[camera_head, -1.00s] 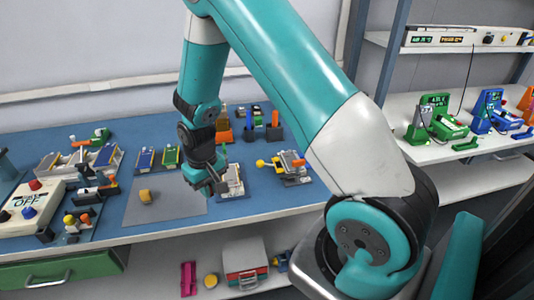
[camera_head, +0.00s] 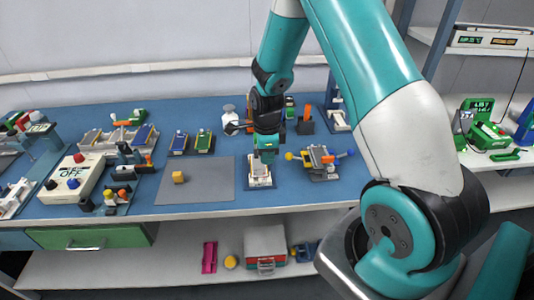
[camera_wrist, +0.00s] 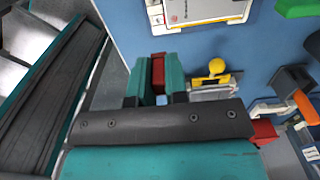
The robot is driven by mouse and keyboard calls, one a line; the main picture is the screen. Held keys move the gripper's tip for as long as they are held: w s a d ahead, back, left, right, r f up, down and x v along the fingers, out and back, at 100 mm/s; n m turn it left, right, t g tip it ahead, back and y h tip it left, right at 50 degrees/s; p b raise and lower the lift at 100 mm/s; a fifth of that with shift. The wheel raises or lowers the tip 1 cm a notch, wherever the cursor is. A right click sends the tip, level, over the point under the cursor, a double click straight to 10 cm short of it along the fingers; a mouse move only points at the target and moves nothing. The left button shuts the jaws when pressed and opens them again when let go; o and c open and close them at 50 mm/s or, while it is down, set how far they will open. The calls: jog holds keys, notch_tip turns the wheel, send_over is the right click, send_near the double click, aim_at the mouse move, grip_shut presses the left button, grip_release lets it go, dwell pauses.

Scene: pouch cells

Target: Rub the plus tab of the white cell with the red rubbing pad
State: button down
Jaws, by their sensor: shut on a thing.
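My gripper (camera_head: 266,152) hangs upright over the back of a pale holder (camera_head: 259,185) at the bench's front edge. In the wrist view my gripper (camera_wrist: 155,90) has its teal fingers shut on a red block, the red rubbing pad (camera_wrist: 158,72). The pad is too small to tell in the head view. A white, flat cell (camera_wrist: 195,10) lies in a holder at the top of the wrist view, cut off by the frame edge. The pad appears apart from it. The plus tab cannot be made out.
A clamp device with a yellow knob (camera_head: 290,156) stands just right of the holder. Blue and green cells (camera_head: 204,142) sit behind the mat. A white OFF box (camera_head: 73,180) is farther left.

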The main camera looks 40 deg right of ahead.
aim_at(268, 179)
jog(key=shift+f+b, duration=2.2)
jog(key=shift+f, duration=0.65)
jog(key=shift+f+b, duration=0.4)
jog(key=shift+f, duration=0.2)
jog(key=shift+a, duration=0.1)
jog(key=shift+w+a, duration=0.45)
jog(key=shift+a, duration=0.15)
jog(key=shift+s+d+p, duration=0.35)
jog(key=shift+s+d, duration=0.1)
jog(key=shift+d, duration=0.25)
jog(key=shift+w+a, duration=0.45)
jog(key=shift+a, duration=0.25)
jog(key=shift+s+d, duration=0.5)
jog(key=shift+d, duration=0.2)
